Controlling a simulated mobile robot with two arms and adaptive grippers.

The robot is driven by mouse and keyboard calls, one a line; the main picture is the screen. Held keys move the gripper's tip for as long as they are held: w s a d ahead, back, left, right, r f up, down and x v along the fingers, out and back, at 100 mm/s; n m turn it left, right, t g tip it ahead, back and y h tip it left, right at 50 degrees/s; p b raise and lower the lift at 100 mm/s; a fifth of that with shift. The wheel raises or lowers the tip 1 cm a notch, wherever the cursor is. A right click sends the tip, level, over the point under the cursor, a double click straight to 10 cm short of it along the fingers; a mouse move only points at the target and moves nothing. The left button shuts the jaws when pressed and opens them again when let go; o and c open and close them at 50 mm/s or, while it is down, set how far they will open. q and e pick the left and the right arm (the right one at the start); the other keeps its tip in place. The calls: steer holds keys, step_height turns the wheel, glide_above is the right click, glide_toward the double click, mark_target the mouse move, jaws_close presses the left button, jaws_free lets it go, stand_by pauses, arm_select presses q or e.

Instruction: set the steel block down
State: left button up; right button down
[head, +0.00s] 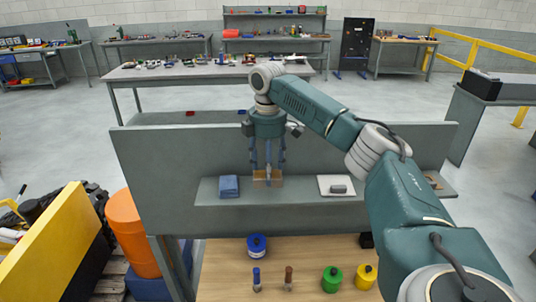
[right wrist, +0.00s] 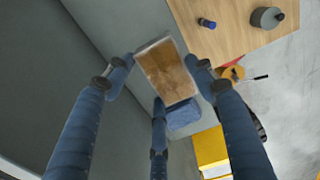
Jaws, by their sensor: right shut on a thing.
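My right gripper (head: 268,174) points straight down over the grey shelf (head: 300,199). Its fingers are shut around the steel block (head: 260,178), which looks brownish with pale grey edges. In the right wrist view the block (right wrist: 167,72) shows between the fingers of the gripper (right wrist: 158,82), its upper face bare. The block is at the shelf, between a folded blue cloth and a white pad; I cannot tell whether its underside touches. My left gripper is out of view.
The blue cloth (head: 229,186) lies left of the block. The white pad (head: 328,181) with a small grey piece (head: 338,189) lies to the right. An upright grey panel (head: 170,170) stands behind the shelf. Below, a wooden surface (head: 225,270) holds several coloured weights.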

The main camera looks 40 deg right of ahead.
steer(key=shift+f+p, duration=0.6)
steer(key=shift+f, duration=1)
steer(key=shift+w+f, duration=0.1)
steer(key=shift+f, duration=0.5)
steer(key=c, duration=0.7)
jaws_free()
steer(key=shift+a+f, duration=0.1)
steer(key=shift+f, duration=0.05)
steer(key=shift+o, duration=0.2)
